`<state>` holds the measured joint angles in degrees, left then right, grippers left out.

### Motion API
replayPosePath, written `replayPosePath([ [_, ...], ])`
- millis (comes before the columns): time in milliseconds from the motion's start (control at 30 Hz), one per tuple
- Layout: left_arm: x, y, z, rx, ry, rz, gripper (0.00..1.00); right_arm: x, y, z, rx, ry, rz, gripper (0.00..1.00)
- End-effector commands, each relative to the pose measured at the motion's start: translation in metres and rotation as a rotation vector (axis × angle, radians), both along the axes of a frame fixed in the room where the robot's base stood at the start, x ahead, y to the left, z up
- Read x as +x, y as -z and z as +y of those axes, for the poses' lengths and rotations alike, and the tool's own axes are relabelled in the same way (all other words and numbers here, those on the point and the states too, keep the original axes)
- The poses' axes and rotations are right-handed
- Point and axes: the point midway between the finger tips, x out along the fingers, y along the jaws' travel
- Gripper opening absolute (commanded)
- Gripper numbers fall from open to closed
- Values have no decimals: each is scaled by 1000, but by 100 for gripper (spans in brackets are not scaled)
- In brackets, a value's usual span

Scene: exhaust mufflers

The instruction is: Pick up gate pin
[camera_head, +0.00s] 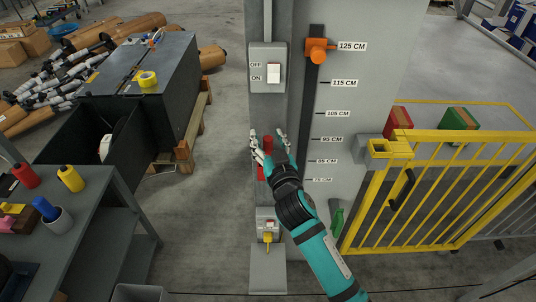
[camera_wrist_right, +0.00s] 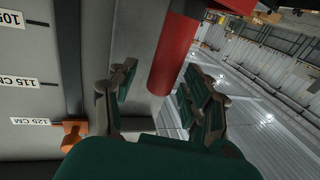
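A red cylinder, which looks like the gate pin (camera_wrist_right: 173,52), stands out from a red block (camera_wrist_right: 184,8) on the grey column; it also shows in the head view (camera_head: 267,141). My right gripper (camera_head: 267,136) is raised in front of the column with its fingers spread, one on each side of the red cylinder. In the right wrist view my right gripper (camera_wrist_right: 162,90) is open and the cylinder lies between the fingers, with a gap to the left one. Contact with the right finger cannot be told. My left gripper is not in view.
An OFF/ON switch box (camera_head: 267,70) is above the gripper and a smaller box with a yellow part (camera_head: 268,237) below. A height scale with an orange slider (camera_head: 318,50) is to the right. A yellow gate (camera_head: 440,190) stands further right, a workbench (camera_head: 95,225) left.

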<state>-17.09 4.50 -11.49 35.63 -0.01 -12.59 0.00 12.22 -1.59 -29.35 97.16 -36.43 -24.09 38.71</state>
Motion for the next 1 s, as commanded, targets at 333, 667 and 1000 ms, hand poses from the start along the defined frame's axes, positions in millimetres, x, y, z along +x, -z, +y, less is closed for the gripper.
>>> replayPosePath([
  [333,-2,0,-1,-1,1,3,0,0,0,0,0,0,0,3],
  [667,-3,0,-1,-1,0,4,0,0,0,0,0,0,0,0],
  [1000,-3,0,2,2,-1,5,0,0,0,0,0,0,0,0],
])
